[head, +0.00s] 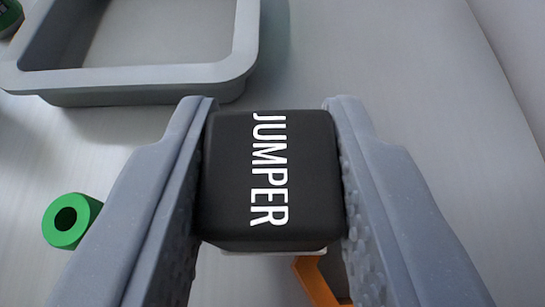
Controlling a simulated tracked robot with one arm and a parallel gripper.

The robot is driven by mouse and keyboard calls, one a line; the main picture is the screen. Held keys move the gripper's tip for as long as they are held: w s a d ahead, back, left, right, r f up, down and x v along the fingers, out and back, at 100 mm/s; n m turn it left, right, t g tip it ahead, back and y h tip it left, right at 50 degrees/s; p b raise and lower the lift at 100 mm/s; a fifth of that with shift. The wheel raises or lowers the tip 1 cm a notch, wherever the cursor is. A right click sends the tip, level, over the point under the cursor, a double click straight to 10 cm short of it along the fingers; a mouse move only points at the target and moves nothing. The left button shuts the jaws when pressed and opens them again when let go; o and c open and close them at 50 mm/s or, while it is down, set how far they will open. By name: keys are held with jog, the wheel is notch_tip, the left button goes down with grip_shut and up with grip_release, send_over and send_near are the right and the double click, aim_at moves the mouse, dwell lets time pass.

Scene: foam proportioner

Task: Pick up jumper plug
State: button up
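The jumper plug (225,180) is a black block with rounded edges and the white word JUMPER on its top face. It sits between the two grey fingers of my gripper (272,175) in the head view. Both fingers lie against its left and right sides, with no clear gap at either side. A pale strip shows under its near edge. Whether the plug touches the surface below is hidden.
A grey open tray (150,76) stands at the upper left. A green hollow cylinder (88,212) lies to the left of my gripper. An orange piece (314,282) shows partly below the plug. A dark green object (8,14) is cut off at the top left corner. The surface at right is clear.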

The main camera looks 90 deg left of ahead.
aim_at(273, 167)
jog(key=c, duration=0.4)
jog(key=shift+c, duration=0.2)
notch_tip(273, 167, up, 10)
jog(key=p, duration=0.3)
jog(key=shift+f, duration=0.2)
notch_tip(273, 167, up, 5)
jog(key=p, duration=0.3)
jog(key=shift+r, duration=0.2)
jog(key=shift+s, duration=0.1)
